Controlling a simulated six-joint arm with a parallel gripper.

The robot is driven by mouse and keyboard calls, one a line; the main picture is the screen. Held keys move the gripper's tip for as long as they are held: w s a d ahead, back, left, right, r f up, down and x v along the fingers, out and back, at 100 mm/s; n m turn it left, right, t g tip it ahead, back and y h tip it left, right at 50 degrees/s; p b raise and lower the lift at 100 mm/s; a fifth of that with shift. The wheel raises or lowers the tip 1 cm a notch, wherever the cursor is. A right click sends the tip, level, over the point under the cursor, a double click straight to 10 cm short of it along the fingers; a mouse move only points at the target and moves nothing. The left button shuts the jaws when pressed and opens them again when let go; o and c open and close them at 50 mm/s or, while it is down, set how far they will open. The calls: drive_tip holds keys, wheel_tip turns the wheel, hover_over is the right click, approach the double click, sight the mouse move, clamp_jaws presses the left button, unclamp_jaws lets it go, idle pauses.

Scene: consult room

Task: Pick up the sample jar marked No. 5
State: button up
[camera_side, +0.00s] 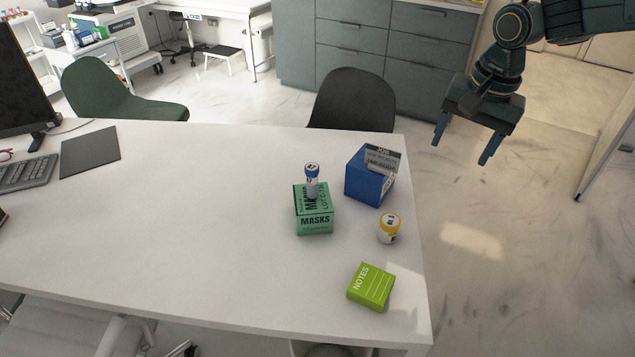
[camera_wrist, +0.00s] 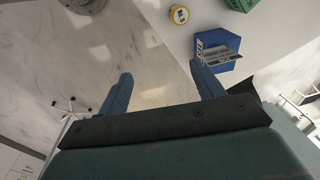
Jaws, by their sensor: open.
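A small white jar with a yellow lid (camera_side: 389,229) stands upright on the desk near its right edge. It also shows at the top of the wrist view (camera_wrist: 179,14). A clear jar with a blue lid (camera_side: 312,181) stands upright on top of the green masks box (camera_side: 314,211). I cannot surely read a No. 5 on either jar. My gripper (camera_side: 461,150) is open and empty, in the air beyond the desk's right edge, apart from both jars. Its two blue fingers are spread in the wrist view (camera_wrist: 160,72).
A blue box (camera_side: 364,182) with a grey printed card (camera_side: 382,159) on it stands behind the yellow-lidded jar. A green notes block (camera_side: 371,287) lies in front. The white desk (camera_side: 200,220) is clear in its middle. A black chair (camera_side: 352,101) stands behind the desk.

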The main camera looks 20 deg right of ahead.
sight(391, 220)
drive_tip(key=shift+w+a+f+m+g, duration=0.25)
drive_tip(key=shift+w+a+f+m, duration=0.55)
drive_tip(key=shift+f, duration=2.75)
drive_tip(key=shift+w+a+f+m+g, duration=0.35)
drive_tip(key=shift+w+a+f, duration=1)
drive_tip(key=shift+f, duration=2.15)
drive_tip(key=shift+w+a+f+m+g, duration=0.2)
drive_tip(key=shift+w+a+f+m, duration=0.8)
drive_tip(key=shift+f, duration=2.55)
drive_tip(key=shift+s+a+f+n, duration=0.1)
drive_tip(key=shift+s+a+n, duration=0.2)
drive_tip(key=shift+n, duration=0.15)
drive_tip(key=shift+w+f, duration=0.1)
drive_tip(key=shift+f, duration=2.4)
drive_tip(key=shift+c, duration=0.2)
drive_tip(key=c, duration=1)
